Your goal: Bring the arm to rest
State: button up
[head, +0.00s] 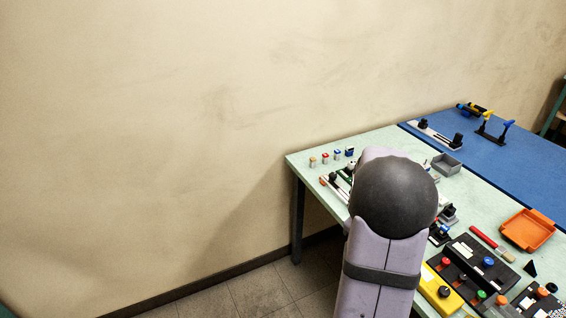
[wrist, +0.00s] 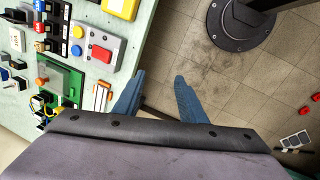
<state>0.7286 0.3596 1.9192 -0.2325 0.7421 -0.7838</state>
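In the wrist view my gripper (wrist: 158,92) shows as two blue fingers set apart with nothing between them. It is open, hanging over the tiled floor just beyond the table edge. In the head view my arm, pale lilac with a dark round joint, stands in front of the table (head: 375,150) and covers part of it. The gripper itself is hidden from the head view.
The table holds a grey tray (head: 447,164), an orange tray (head: 527,231), a red-handled tool (head: 484,237) and a yellow box (head: 441,288). A blue mat (head: 500,165) covers its far part. In the wrist view a dark round base (wrist: 241,25) stands on the floor (wrist: 240,85).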

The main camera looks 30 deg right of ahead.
jog(key=s+a+f+m+g+y, duration=0.1)
jog(key=s+a+f+m, duration=0.1)
jog(key=s+a+m, duration=0.4)
jog(key=s+a+f+m+y, duration=0.2)
jog(key=a+f+m, duration=0.1)
jog(key=a, duration=0.5)
jog(key=a+r+n, duration=0.2)
jog(key=a+n, duration=0.1)
jog(key=a, duration=0.5)
jog(key=w+a+r+n+t, duration=0.1)
jog(key=a+r+n, duration=0.1)
jog(key=a, duration=0.7)
jog(key=shift+r+n+h, duration=0.15)
jog(key=shift+n+h, duration=0.15)
jog(key=shift+n, duration=0.5)
jog(key=shift+o, duration=0.2)
dwell(0.9)
